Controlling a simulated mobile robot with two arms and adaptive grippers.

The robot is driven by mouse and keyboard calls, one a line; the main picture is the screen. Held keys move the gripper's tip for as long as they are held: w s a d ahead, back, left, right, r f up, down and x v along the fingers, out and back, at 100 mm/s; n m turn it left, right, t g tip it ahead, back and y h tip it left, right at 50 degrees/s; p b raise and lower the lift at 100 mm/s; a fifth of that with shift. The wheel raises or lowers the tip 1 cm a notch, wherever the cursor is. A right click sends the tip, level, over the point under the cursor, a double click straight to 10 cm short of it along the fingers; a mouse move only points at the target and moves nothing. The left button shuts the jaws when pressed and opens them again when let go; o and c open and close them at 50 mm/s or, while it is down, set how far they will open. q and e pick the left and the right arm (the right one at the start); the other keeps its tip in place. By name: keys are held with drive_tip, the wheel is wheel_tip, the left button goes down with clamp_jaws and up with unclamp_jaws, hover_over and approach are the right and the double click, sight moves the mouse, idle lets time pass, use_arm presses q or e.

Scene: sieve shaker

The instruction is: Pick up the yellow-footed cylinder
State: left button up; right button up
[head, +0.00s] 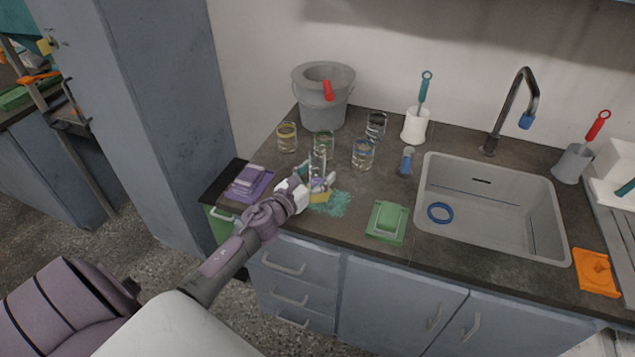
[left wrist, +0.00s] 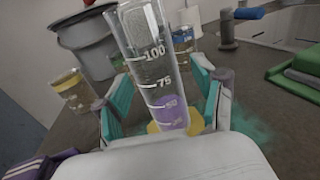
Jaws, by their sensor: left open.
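The yellow-footed cylinder (head: 318,165) is a clear graduated cylinder with white marks and purple content near its base. It stands on the dark counter in front of several glass jars. In the left wrist view the cylinder (left wrist: 150,70) rises between my open fingers, its yellow foot (left wrist: 197,121) low and close to the palm. My left gripper (head: 318,181) is open around the lower part of the cylinder; in the left wrist view its teal-padded fingers (left wrist: 165,100) stand on both sides of it. Contact with the glass cannot be told. My right gripper is not in view.
Jars with yellow (head: 287,137), green (head: 324,144), black (head: 376,125) and blue (head: 363,153) bands stand close behind. A grey bucket (head: 325,108) is at the back. Teal powder (head: 332,204) lies beside the cylinder's foot.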

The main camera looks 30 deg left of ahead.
sight(312, 164)
use_arm(q)
drive_tip(key=shift+w, duration=0.2)
drive_tip(key=shift+s, duration=0.1)
clamp_jaws()
drive_tip(key=shift+r, duration=0.15)
drive_tip(key=shift+r+p, duration=0.4)
drive_tip(key=shift+r, duration=0.65)
wheel_tip(312, 164, up, 2)
drive_tip(key=shift+p, duration=0.4)
drive_tip(key=w+d+r+p, duration=0.2)
drive_tip(key=d+r, duration=0.4)
drive_tip(key=d, duration=0.5)
drive_tip(key=shift+w+d+r+p, duration=0.2)
drive_tip(key=shift+w+r+p, duration=0.1)
drive_tip(key=shift+p, duration=0.2)
